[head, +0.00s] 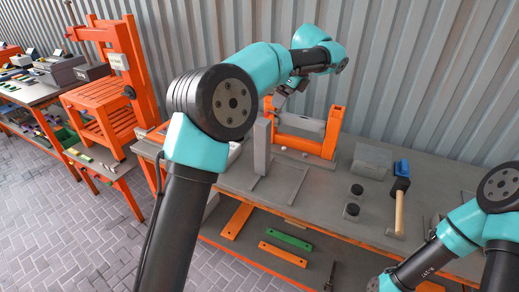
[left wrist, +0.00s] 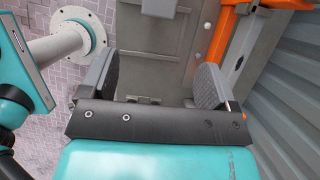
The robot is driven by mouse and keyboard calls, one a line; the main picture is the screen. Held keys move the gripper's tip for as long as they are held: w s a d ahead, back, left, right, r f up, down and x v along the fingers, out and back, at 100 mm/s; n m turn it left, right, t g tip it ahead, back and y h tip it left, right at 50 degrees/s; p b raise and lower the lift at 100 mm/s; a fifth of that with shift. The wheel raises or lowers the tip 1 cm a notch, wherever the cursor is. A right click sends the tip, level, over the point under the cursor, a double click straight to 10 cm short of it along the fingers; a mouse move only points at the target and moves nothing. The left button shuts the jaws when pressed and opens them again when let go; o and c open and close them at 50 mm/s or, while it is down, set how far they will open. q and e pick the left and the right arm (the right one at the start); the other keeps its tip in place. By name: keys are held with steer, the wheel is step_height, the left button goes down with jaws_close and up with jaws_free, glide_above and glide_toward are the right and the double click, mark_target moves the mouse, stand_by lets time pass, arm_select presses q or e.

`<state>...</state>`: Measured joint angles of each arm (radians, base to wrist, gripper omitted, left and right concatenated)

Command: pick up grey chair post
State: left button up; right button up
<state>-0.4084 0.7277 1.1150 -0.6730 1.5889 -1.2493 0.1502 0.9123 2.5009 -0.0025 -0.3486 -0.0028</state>
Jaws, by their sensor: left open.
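A grey chair post (head: 262,146) stands upright on the workbench in the head view, left of the orange frame. My left gripper (head: 280,99) is above the bench, close to the top of the post and just right of it. The left wrist view shows its two dark fingers spread apart with nothing between them, so the left gripper (left wrist: 155,82) is open and empty. A light grey block end at the top of that view (left wrist: 160,9) may be the post; I cannot tell surely.
The orange frame (head: 331,134) holds a grey piece. The corrugated wall (head: 420,80) rises close behind. An orange stand (head: 100,105) is at left.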

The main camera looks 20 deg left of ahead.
mark_target(266, 121)
arm_select(q)
steer(key=shift+a+r, duration=0.25)
steer(key=shift+r, duration=0.95)
steer(key=shift+f, duration=0.1)
steer(key=x, duration=1.2)
steer(key=shift+w, duration=0.15)
steer(key=shift+a+f, duration=0.1)
steer(key=shift+x, duration=2.5)
steer(key=shift+c, duration=0.4)
